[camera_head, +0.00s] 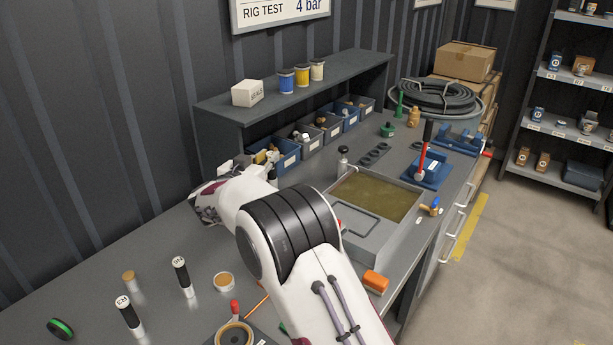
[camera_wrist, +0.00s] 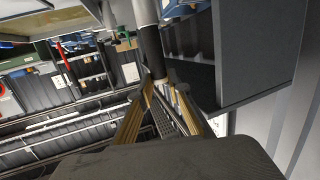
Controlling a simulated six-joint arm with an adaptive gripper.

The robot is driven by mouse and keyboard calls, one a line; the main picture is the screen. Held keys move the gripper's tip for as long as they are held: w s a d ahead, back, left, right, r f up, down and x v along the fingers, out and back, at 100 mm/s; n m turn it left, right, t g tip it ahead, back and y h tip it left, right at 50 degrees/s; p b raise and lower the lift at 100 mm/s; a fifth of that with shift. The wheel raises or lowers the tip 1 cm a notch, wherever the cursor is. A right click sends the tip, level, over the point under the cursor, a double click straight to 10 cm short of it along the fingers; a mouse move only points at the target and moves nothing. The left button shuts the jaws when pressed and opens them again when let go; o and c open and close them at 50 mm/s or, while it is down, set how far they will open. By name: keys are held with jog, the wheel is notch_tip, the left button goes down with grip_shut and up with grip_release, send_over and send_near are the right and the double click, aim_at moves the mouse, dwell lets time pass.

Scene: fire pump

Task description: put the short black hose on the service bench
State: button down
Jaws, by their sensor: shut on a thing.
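My gripper (camera_wrist: 163,92) shows in the wrist view as two tan fingers closing together beyond a dark body. They are shut on the short black hose (camera_wrist: 153,50), a black cylinder with pale metal-looking ends, held at the fingertips. The long grey service bench (camera_head: 90,270) runs from the lower left to the far right. My wrist is above its back left part. I cannot tell whether the hose touches anything.
Black-and-silver labelled cylinders (camera_head: 181,277) stand on the left. A tank of murky liquid (camera_head: 372,197) is right of my arm. A raised shelf (camera_head: 330,80) and blue and grey bins (camera_head: 285,155) line the back. A coiled hose (camera_head: 440,97) lies farther off. Bare bench lies at the left.

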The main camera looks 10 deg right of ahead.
aim_at(270, 175)
jog(key=shift+f, duration=3)
jog(key=shift+f, duration=1.9)
jog(key=shift+f, duration=0.15)
jog(key=c, duration=1.9)
grip_release()
jog(key=shift+r, duration=0.2)
jog(key=v, duration=1.2)
jog(key=shift+f, duration=0.1)
